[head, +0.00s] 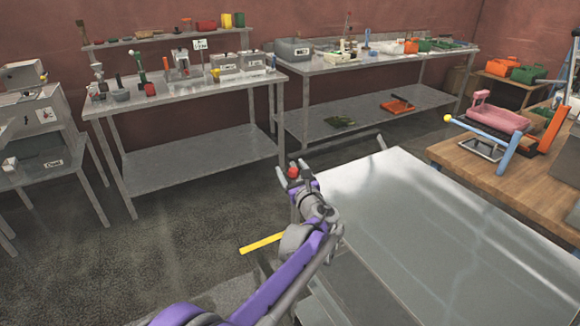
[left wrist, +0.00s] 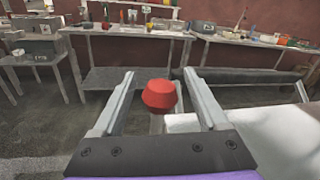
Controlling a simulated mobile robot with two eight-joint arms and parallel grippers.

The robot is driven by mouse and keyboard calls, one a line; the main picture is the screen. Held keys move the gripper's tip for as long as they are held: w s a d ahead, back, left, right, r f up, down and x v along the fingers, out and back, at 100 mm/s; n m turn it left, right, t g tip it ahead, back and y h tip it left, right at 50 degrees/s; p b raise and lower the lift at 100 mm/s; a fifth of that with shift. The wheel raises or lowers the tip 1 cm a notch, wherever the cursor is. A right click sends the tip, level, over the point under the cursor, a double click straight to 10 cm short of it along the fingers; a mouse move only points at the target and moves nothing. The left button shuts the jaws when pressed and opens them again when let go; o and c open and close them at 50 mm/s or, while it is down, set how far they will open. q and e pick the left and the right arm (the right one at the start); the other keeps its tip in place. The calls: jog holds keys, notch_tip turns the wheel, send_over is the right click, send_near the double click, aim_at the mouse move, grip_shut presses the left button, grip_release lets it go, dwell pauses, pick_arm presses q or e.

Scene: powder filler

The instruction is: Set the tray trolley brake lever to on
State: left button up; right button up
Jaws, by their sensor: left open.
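The tray trolley (head: 400,210) shows in the head view as a shiny metal top at lower centre. A red knob (head: 293,173), which looks like the brake lever's end, sits at the trolley's far left corner. My left gripper (head: 291,167) is open, with its fingers on either side of the knob. In the left wrist view the red knob (left wrist: 158,97) lies between the two spread fingers (left wrist: 158,76), with gaps on both sides. A short pale stem shows below the knob; the rest of the lever is hidden. My right gripper is not in view.
A steel bench (head: 190,92) with several tools and boxes stands behind, and another bench (head: 370,62) stands farther right. A wooden table (head: 520,180) with a blue-handled device stands at right. A yellow bar (head: 262,243) lies low beside my arm. The floor at left is clear.

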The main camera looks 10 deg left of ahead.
pick_arm(q)
jog(key=shift+w+a, duration=0.35)
jog(key=shift+w, duration=0.3)
grip_shut()
dwell(1.0)
